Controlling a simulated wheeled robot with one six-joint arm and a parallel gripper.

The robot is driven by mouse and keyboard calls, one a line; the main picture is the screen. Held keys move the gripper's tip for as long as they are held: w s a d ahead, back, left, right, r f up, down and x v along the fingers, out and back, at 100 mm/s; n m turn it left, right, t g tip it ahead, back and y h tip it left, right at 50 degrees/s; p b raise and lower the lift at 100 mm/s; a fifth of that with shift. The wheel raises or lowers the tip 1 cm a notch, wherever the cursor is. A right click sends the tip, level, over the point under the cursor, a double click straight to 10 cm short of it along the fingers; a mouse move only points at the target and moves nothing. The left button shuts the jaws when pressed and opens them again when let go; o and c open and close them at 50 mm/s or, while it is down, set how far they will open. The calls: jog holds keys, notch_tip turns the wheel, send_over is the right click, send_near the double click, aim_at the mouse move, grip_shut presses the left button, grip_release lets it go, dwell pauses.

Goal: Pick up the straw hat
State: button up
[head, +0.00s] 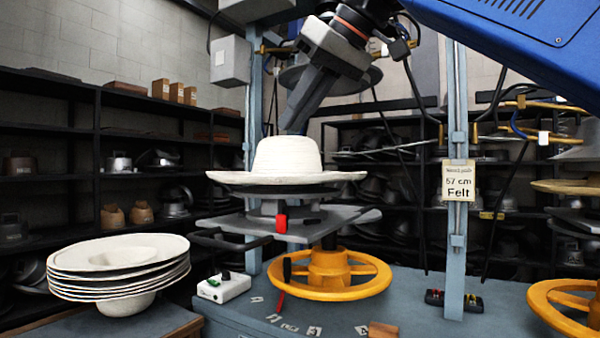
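A pale, off-white hat (287,155) with a wide flat brim sits crown up on the hat press; it looks like the straw hat. My gripper (292,122) hangs just above and behind or beside the crown, pointing down and a little left. Its fingers overlap in this view, so I cannot tell its opening or whether it touches the hat. A stack of similar pale hats (120,270), brims up and crowns down, stands at the lower left.
The press has a grey plate (330,228) under the hat and a yellow handwheel (328,275) below. A blue-grey post (457,200) with a "57 cm Felt" sign stands right. A white control box (224,288) sits on the bench. Dark shelves (97,150) line the back.

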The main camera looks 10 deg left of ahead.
jog(key=shift+n+y, duration=0.3)
jog(key=shift+n, duration=0.2)
jog(key=w+a+f, duration=0.1)
jog(key=a+f, duration=0.1)
jog(key=a, duration=0.2)
jog(key=w+a+f, duration=0.2)
jog(key=a+f, duration=0.1)
jog(key=a, duration=0.1)
jog(key=w+a+f, duration=0.2)
jog(key=a+f, duration=0.1)
jog(key=a, duration=0.2)
jog(key=shift+w+a+f, duration=0.25)
jog(key=shift+a+f, duration=0.05)
jog(key=shift+f, duration=0.05)
grip_shut()
jog(key=shift+r, duration=0.2)
